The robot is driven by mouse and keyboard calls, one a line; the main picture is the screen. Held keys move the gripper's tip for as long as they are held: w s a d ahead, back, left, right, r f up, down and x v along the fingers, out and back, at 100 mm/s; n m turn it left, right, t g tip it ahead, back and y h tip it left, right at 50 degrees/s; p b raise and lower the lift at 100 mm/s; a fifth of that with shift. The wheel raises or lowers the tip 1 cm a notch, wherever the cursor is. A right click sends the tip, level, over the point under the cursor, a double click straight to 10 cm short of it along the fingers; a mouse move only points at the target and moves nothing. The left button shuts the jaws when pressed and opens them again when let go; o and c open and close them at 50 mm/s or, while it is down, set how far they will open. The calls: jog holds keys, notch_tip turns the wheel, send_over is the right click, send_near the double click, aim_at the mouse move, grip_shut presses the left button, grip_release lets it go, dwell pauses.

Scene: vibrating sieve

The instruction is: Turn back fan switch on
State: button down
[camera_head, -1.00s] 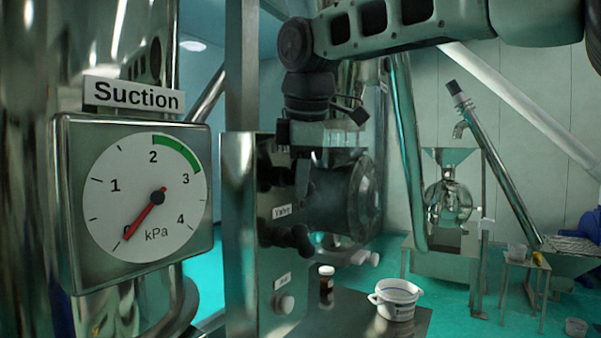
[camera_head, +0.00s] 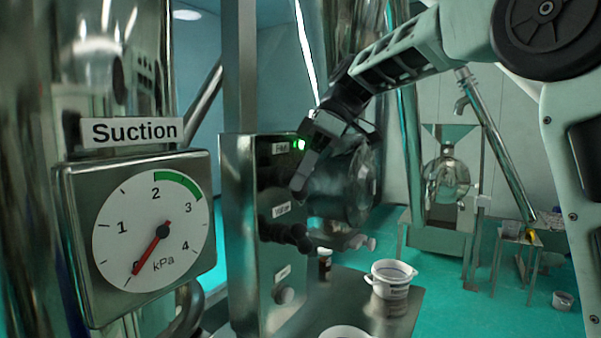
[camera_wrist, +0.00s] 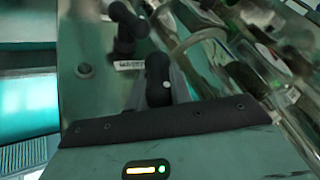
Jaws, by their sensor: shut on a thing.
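The steel control panel (camera_head: 245,240) stands in the middle of the head view. I cannot tell whether that light is on the panel or my gripper. My gripper (camera_head: 300,184) is at the upper part of the panel's face and hides the switch in the head view. In the wrist view, a black knob (camera_wrist: 157,75), seemingly the fan switch, stands between the grey fingers of my gripper (camera_wrist: 157,98), which are shut on it.
Below is the black valve handle (camera_head: 286,234), also in the wrist view (camera_wrist: 127,27). A pale button (camera_head: 285,295) sits lower. The suction gauge (camera_head: 150,235) reads near zero.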

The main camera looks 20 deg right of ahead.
jog(key=shift+g+y, duration=0.4)
jog(key=shift+y, duration=0.2)
jog(key=c, duration=1.3)
grip_release()
jog(key=shift+w+d+r, duration=0.2)
jog(key=shift+d+r, duration=0.15)
jog(key=shift+d, duration=0.1)
jog(key=p+v, duration=0.3)
jog(key=v, duration=1.3)
jog(key=shift+w+d, duration=0.15)
